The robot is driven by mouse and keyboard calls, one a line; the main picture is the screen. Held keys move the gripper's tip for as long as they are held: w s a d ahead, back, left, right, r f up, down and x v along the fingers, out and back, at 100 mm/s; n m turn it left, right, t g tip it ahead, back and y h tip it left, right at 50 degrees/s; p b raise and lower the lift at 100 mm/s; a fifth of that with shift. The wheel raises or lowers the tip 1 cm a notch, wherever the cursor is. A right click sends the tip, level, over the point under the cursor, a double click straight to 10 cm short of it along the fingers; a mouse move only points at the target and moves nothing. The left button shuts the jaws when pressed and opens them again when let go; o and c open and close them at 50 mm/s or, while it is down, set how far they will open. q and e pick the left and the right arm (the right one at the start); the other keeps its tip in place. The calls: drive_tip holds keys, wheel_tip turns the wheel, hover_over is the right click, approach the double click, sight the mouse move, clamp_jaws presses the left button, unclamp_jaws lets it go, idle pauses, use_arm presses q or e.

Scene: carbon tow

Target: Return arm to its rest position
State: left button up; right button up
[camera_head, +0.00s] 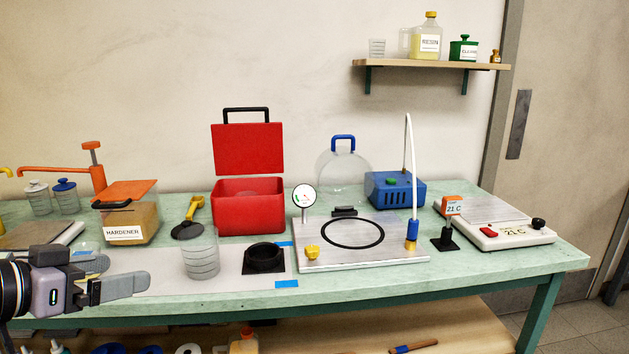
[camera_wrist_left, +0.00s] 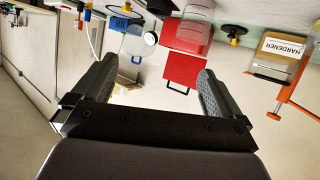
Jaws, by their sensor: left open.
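My left gripper (camera_head: 128,275) reaches in from the lower left in the head view, over the front left part of the bench. Its two grey fingers are apart and nothing shows between them. In the left wrist view the same gripper (camera_wrist_left: 152,85) is open, with the wall and the raised red lid beyond its fingers, and the scene appears upside down. My right gripper is in neither view.
A clear beaker (camera_head: 200,256) stands just right of my left fingers, near a black ring holder (camera_head: 264,258). A hardener box (camera_head: 130,222) and a red open case (camera_head: 248,207) stand behind. A metal plate (camera_head: 400,257) and hotplate (camera_head: 505,234) occupy the right.

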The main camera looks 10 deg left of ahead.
use_arm(q)
drive_tip(key=s+d+f+n+g+y+p, duration=0.1)
drive_tip(key=d+f+p, duration=0.1)
drive_tip(key=f, duration=0.8)
drive_tip(key=s+d+f+n+y+p, duration=0.1)
drive_tip(key=f+n+y, duration=0.1)
drive_tip(key=f, duration=0.8)
drive_tip(key=s+d+f+m+p, duration=0.1)
drive_tip(key=s+d+f+p, duration=0.1)
drive_tip(key=s+d+f, duration=0.8)
drive_tip(key=s+f, duration=0.1)
drive_tip(key=s, duration=0.2)
drive_tip(key=shift+f+m+g+p, duration=0.3)
drive_tip(key=shift+m+g+p, duration=0.05)
drive_tip(key=shift+m+g, duration=0.05)
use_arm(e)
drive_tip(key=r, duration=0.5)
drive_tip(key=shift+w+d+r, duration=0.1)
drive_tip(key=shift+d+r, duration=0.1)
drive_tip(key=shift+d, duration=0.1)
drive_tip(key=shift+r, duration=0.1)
